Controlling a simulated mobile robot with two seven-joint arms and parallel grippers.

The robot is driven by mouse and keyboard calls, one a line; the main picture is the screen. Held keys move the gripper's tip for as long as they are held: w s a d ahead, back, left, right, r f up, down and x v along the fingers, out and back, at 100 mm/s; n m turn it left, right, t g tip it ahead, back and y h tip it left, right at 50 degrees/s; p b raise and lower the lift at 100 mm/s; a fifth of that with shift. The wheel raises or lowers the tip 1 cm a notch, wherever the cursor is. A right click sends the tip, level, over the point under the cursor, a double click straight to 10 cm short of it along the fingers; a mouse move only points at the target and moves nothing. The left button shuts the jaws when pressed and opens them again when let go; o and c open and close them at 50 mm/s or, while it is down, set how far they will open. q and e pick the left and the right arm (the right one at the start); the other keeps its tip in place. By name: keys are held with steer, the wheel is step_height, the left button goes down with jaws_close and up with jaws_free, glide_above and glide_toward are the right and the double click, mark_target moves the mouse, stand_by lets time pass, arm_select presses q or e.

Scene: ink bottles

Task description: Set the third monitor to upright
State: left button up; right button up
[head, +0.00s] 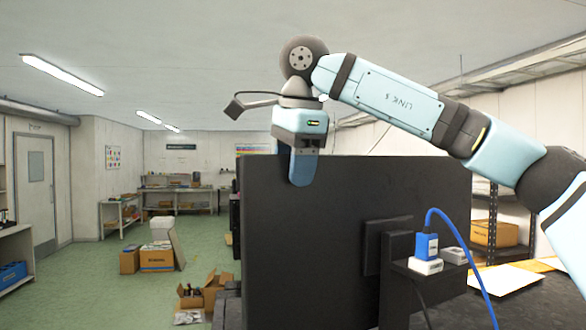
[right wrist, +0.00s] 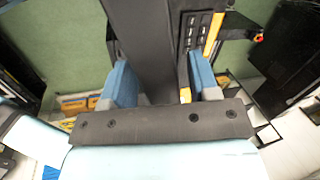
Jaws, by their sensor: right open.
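A large black monitor (head: 330,240) stands in front of me with its back toward me, wider than tall in the head view. A mount (head: 390,250) shows at its lower right. My right gripper (head: 303,178) points down at the monitor's top edge, near its left corner. One blue finger overlaps the monitor's back; the other is hidden behind it. In the right wrist view my right gripper (right wrist: 161,78) is open, with the dark monitor (right wrist: 145,40) between its fingers. Contact cannot be told. My left gripper is not in view. I cannot tell which monitor is the third.
A blue plug (head: 427,246) with a blue cable (head: 465,248) sits on a small ledge right of the mount. Cardboard boxes (head: 157,259) stand on the green floor at left. A shelf with a box (head: 494,233) is behind at right. Floor at left is mostly clear.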

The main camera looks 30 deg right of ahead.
steer(key=v, duration=1.3)
steer(key=shift+r, duration=0.25)
